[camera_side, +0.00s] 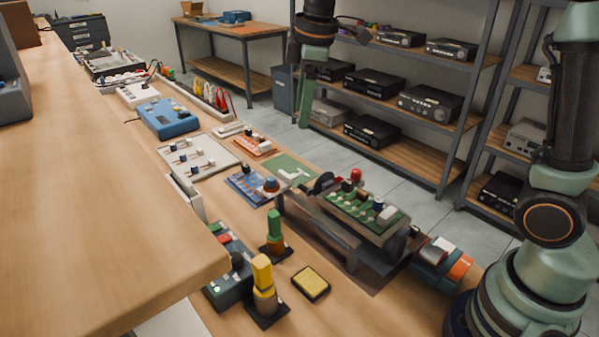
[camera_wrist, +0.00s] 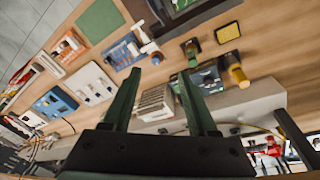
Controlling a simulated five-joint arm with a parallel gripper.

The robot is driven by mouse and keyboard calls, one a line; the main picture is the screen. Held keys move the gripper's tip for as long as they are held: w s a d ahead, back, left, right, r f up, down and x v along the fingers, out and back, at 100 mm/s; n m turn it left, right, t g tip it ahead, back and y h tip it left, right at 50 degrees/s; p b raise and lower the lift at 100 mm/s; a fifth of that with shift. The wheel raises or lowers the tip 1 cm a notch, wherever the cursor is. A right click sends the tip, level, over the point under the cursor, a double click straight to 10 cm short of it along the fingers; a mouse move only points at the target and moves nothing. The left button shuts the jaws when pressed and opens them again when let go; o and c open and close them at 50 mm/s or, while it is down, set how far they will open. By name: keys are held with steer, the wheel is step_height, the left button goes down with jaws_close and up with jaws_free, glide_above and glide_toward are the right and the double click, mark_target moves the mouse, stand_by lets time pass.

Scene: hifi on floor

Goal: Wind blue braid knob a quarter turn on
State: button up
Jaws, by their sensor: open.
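A small blue board (camera_side: 250,187) lies on the bench in the side view. A round knob (camera_side: 271,185) with a dark blue top and a copper-brown lower part stands at its right end. I cannot tell for sure whether this is the blue braid knob. The blue board also shows in the wrist view (camera_wrist: 121,53), with pale parts beside it. My gripper (camera_wrist: 159,76) is open and empty in the wrist view. In the side view its green finger (camera_side: 305,98) hangs high above the bench, well clear of the knob.
A raised green board (camera_side: 350,210) with several knobs stands right of the blue board. Green (camera_side: 275,225) and yellow (camera_side: 262,272) upright pieces stand in front, beside a yellow pad (camera_side: 311,283). A raised wooden top (camera_side: 110,200) runs along the left. Shelves (camera_side: 410,130) stand behind.

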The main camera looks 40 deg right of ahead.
mark_target(271, 178)
steer(key=w+a+f+n+g, duration=0.2)
steer(key=w+a+f+n, duration=0.2)
steer(key=w+f+n, duration=0.15)
steer(key=shift+m, duration=0.25)
steer(key=f, duration=1.1)
steer(key=shift+w+d, duration=0.2)
steer(key=shift+w, duration=0.2)
jaws_close()
